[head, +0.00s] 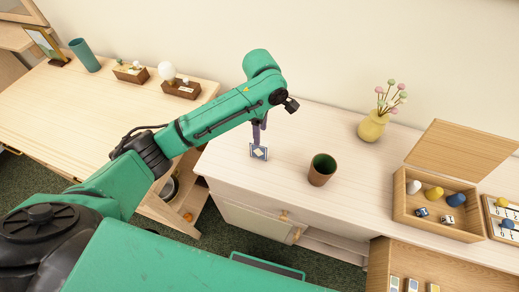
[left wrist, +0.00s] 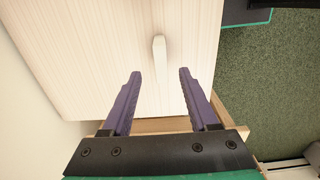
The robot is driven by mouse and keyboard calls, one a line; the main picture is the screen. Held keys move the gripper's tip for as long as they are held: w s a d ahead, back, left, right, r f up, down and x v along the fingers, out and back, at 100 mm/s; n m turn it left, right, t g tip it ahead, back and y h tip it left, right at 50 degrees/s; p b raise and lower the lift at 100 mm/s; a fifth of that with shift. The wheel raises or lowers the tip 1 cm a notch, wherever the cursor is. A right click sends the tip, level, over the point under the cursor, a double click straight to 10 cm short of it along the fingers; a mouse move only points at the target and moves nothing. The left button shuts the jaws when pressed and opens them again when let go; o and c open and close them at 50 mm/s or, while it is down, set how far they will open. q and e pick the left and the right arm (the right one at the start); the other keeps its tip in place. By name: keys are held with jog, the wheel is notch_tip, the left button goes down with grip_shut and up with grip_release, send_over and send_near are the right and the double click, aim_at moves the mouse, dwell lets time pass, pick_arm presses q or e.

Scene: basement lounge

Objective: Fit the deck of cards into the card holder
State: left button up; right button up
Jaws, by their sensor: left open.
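A small deck of cards with a blue-and-white diamond face (head: 259,153) stands upright on the pale wooden cabinet top. My left gripper (head: 263,125) points down over it. In the left wrist view, the open left gripper (left wrist: 158,73) has a finger on each side of the pale, thin top edge of the deck (left wrist: 160,50), with gaps on both sides. The deck is not held. At the lower right, a wooden box (head: 379,262) with several card-like pieces may be the card holder; it is cut off by the picture edge. My right gripper is out of view.
A brown cup (head: 322,170) stands right of the deck. A yellow vase with flowers (head: 372,127) stands behind it. An open wooden box (head: 408,208) with dice and game pieces is further right. Another pale table (head: 110,115) is left, across a gap.

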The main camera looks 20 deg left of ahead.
aim_at(259, 150)
pick_arm(q)
notch_tip(259, 150, down, 6)
jog(key=shift+s+a+f+p, duration=0.15)
jog(key=shift+f+p, duration=0.1)
jog(key=shift+p, duration=0.55)
jog(key=shift+f, duration=0.3)
grip_shut()
jog(key=shift+r, duration=0.15)
